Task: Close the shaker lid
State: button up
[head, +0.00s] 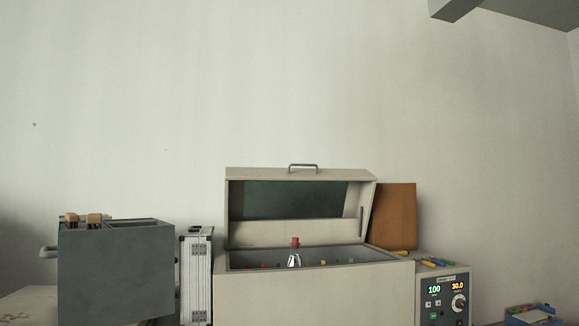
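The shaker (312,291) is a beige box on the bench in the lower middle of the head view. Its lid (302,175) is raised and stands open at the back, with a dark window (290,200) and a grey handle (303,167) on its top edge. Inside the open tub, a flask with a red cap (295,242) stands upright, with small coloured pieces around it. The tub floor is mostly hidden by the front wall. The control panel (446,297) to the right shows green 100 and orange 30.0. My gripper is not in view.
A grey box (117,270) with wooden knobs and a silver case (196,275) stand left of the shaker. A brown board (397,217) leans behind its right side. Coloured markers (438,263) lie on the control unit. A blue tray (534,316) is at lower right. Space above the lid is clear.

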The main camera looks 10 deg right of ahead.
aim_at(251, 193)
jog(key=u, duration=0.05)
jog(key=i, duration=0.9)
